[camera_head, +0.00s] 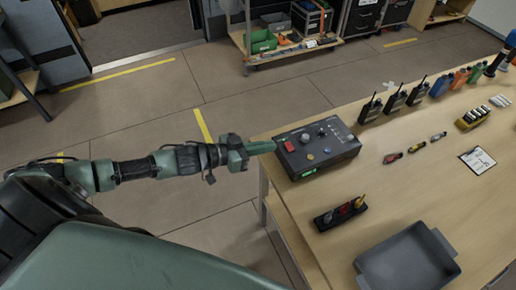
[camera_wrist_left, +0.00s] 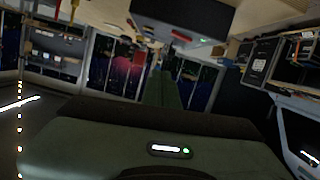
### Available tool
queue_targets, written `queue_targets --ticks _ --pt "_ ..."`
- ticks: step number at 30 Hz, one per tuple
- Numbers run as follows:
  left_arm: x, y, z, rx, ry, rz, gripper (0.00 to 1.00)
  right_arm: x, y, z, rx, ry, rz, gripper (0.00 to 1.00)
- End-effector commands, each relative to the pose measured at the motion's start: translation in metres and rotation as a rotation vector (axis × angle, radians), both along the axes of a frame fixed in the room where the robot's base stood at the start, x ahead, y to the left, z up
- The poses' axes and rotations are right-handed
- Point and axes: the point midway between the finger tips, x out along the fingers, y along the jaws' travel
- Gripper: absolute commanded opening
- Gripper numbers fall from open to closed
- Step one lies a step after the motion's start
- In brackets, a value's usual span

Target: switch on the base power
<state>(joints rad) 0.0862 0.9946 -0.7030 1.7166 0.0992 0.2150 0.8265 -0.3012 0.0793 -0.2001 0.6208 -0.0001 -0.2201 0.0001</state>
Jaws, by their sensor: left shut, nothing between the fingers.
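The base is a dark box (camera_head: 337,152) on the near left corner of the wooden table in the head view. It has a red switch (camera_head: 289,146) at its left, knobs, a blue and a yellow button, and a green lit patch (camera_head: 308,173) on its front side. My left gripper (camera_head: 273,146) is shut and empty, its tips just left of the red switch; I cannot tell whether they touch. In the left wrist view the box (camera_wrist_left: 185,14) shows at the top with a red part (camera_wrist_left: 181,36), beyond my green fingers (camera_wrist_left: 165,88). My right gripper is out of view.
Several handheld radios (camera_head: 395,102) stand behind the base. A small black holder (camera_head: 340,213) with coloured plugs and a grey tray (camera_head: 407,266) lie in front. Small coloured parts (camera_head: 416,147) and a clipboard (camera_head: 477,160) lie to the right.

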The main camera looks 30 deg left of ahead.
Motion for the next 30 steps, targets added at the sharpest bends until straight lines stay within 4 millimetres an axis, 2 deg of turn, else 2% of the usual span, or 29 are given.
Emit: queue_targets --ticks 3,7,25,28,30 --pt "-0.013 0.009 0.002 0.000 0.001 0.000 0.00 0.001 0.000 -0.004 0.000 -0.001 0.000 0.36" --pt "-0.020 0.014 0.006 -0.001 -0.001 -0.001 0.00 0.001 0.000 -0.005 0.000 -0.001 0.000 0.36" --pt "-0.021 0.015 0.008 -0.001 -0.002 -0.001 0.00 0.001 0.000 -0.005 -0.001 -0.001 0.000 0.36" --pt "-0.019 0.019 0.001 0.007 0.001 0.015 0.00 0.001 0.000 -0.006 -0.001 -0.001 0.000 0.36" --pt "-0.014 0.028 -0.017 0.029 0.008 0.053 0.00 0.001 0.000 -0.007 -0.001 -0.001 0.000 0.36"
